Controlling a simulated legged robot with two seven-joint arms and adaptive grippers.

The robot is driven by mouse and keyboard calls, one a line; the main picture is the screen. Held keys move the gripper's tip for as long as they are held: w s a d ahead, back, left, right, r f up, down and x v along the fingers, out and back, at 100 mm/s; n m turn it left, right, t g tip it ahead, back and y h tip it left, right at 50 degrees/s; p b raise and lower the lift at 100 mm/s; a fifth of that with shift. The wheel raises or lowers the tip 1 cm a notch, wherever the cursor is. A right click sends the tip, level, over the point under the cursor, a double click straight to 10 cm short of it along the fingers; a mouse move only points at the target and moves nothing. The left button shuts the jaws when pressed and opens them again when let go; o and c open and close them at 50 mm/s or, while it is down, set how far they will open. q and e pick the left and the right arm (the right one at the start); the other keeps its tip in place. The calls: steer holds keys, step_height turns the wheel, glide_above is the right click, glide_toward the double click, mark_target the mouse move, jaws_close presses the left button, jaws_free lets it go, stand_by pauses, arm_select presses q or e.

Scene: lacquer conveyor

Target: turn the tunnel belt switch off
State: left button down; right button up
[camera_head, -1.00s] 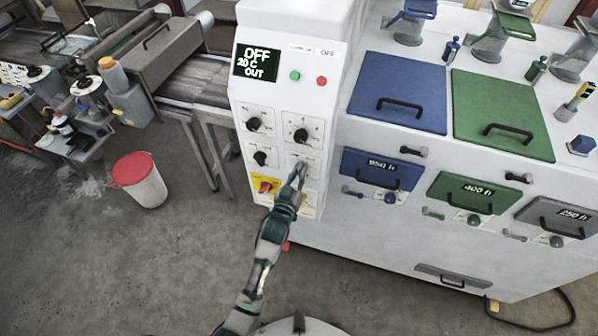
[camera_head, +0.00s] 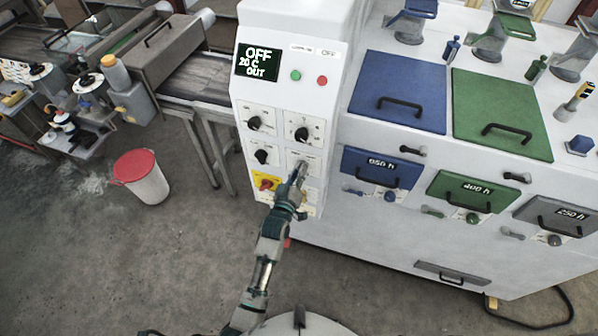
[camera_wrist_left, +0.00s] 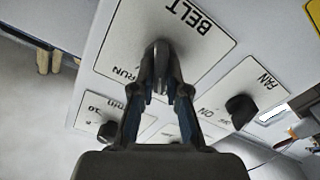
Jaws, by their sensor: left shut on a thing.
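The belt switch plate (camera_wrist_left: 200,62) is white and lettered BELT and RUN in the left wrist view, where it looks upside down. In the head view the plate (camera_head: 313,159) is on the front of the white control cabinet, below a black knob. My left gripper (camera_wrist_left: 160,68) is shut on the belt switch knob, with its fingertips against the plate. The fingers hide most of the knob, so its pointing direction cannot be told. The left gripper also shows in the head view (camera_head: 300,172). The right gripper is not in view.
The cabinet display (camera_head: 257,63) reads OFF, 20 C, OUT. Around the plate are other black knobs (camera_head: 302,134), a red switch on a yellow plate (camera_head: 266,184), and green and red buttons (camera_head: 321,81). A fan knob (camera_wrist_left: 241,108) sits near the gripper. A red-lidded bucket (camera_head: 143,178) stands left.

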arm_select(q)
steer(key=shift+f, duration=0.2)
steer(key=c, duration=1.2)
jaws_free()
steer(key=v, duration=1.2)
steer(key=shift+d, duration=0.1)
steer(key=s+a+f+m+g+y+b, duration=0.1)
steer(key=s+a+f+g+b, duration=0.15)
steer(key=f, duration=1.15)
steer(key=s+a+f+m+g+y+b, duration=0.1)
steer(key=s+f+g, duration=0.25)
steer(key=f, duration=1.05)
steer(key=s+a+f+m+g+b, duration=0.15)
steer(key=s+f, duration=0.25)
steer(key=f, duration=0.9)
steer(key=s+a+f+g+y+b, duration=0.2)
steer(key=s+a+f+g, duration=0.3)
steer(key=s+f, duration=1)
steer(key=s+a+f+g, duration=0.1)
steer(key=s+a+f, duration=0.2)
steer(key=s, duration=0.3)
steer(key=s+a+f+m+g+y+b, duration=0.1)
steer(key=s+a+f, duration=0.2)
steer(key=s, duration=0.3)
steer(key=s+a+f+g+b, duration=0.1)
steer(key=s+a+f, duration=0.3)
steer(key=s, duration=0.2)
steer(key=shift+a+f+m+g+y, duration=0.1)
steer(key=shift+a+m+g+y, duration=0.15)
steer(key=shift+g+y, duration=0.1)
